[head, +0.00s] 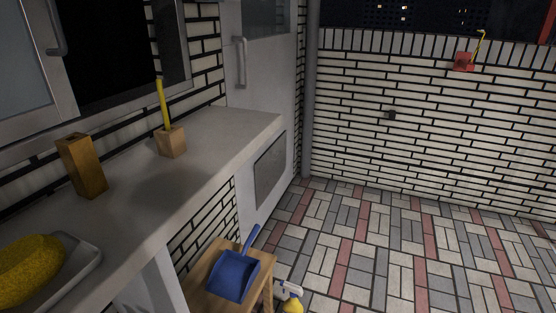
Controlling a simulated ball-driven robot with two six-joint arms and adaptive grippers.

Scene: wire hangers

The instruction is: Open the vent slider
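I cannot pick out a vent slider for certain. A small dark fitting (389,115) sits on the white brick wall at the back; it is too small to tell what it is. A grey rectangular panel (270,170) is set in the white cabinet front below the counter's far end. Neither of my grippers is in the head view.
A long counter (225,130) on the left holds a wooden block (82,167), a yellow stick in a wooden holder (171,143) and a yellow sponge (28,268) on a tray. A blue dustpan (234,277) lies on a wooden stool. The tiled floor (400,250) is largely clear.

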